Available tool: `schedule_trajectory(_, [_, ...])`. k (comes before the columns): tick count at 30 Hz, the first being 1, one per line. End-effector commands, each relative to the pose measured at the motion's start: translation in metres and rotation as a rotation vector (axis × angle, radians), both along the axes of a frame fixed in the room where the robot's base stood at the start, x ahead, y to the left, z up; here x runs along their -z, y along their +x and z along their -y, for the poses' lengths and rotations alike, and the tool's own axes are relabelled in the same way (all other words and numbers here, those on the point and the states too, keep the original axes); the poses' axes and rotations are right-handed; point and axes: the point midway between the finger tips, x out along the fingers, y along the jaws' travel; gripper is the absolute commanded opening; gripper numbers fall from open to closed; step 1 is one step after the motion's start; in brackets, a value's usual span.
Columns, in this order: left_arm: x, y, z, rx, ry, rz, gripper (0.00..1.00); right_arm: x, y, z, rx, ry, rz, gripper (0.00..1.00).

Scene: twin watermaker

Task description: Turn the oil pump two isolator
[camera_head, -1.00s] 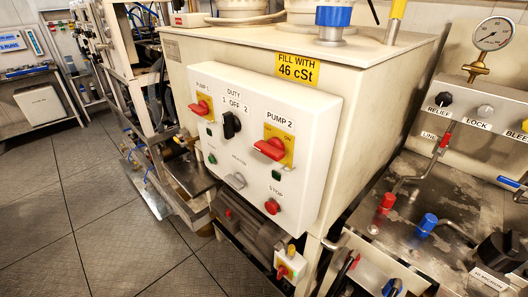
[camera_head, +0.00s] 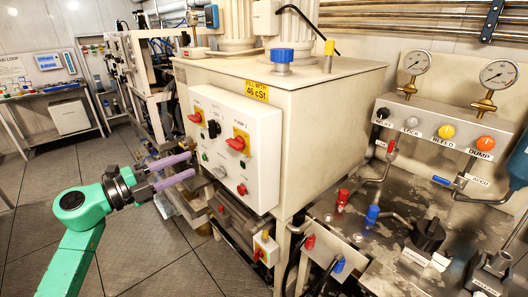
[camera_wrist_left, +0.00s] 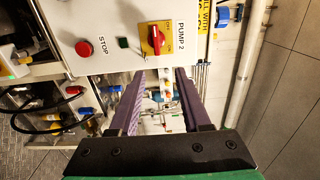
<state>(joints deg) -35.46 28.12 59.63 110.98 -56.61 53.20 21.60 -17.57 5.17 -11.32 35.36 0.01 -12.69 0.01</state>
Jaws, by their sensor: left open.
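The pump 2 isolator is a red handle on a yellow plate (camera_head: 237,143) on the white control panel (camera_head: 262,180), below a "PUMP 2" label. Its handle lies roughly level, along the label's text. In the left wrist view the isolator (camera_wrist_left: 157,38) shows upper centre, just beyond the fingertips. My left gripper (camera_head: 191,166) is open and empty, with two purple fingers pointing toward the panel from the left. In the head view its tips are left of and below the isolator, apart from it. My right gripper is out of view.
The panel also has the pump 1 isolator (camera_head: 195,117), a black duty switch (camera_head: 214,129) and a red stop button (camera_head: 242,189). A small box with a red handle (camera_head: 262,250) sits below. Valves and gauges (camera_head: 499,75) stand right. Floor is clear on the left.

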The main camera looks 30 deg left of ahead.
Motion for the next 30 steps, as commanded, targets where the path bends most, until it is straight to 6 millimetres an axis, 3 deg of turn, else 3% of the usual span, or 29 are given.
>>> schedule_trajectory(5, [-0.004, 0.021, 0.008, 0.006, 0.006, 0.0, 0.47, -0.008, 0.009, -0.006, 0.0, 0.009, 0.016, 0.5])
schedule_trajectory(11, [-0.006, 0.071, 0.023, 0.005, 0.004, 0.003, 0.47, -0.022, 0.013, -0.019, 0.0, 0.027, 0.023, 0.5])
schedule_trajectory(18, [-0.004, 0.125, 0.038, 0.002, 0.002, 0.003, 0.47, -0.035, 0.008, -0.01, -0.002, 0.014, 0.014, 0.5])
schedule_trajectory(22, [-0.002, 0.137, 0.042, 0.001, 0.004, 0.0, 0.47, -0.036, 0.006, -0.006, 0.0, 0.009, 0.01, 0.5])
schedule_trajectory(29, [0.0, 0.139, 0.042, 0.001, 0.003, 0.0, 0.47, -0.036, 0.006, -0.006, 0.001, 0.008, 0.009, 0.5])
schedule_trajectory(30, [0.0, 0.139, 0.042, 0.001, 0.003, 0.0, 0.4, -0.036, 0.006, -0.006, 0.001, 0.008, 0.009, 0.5])
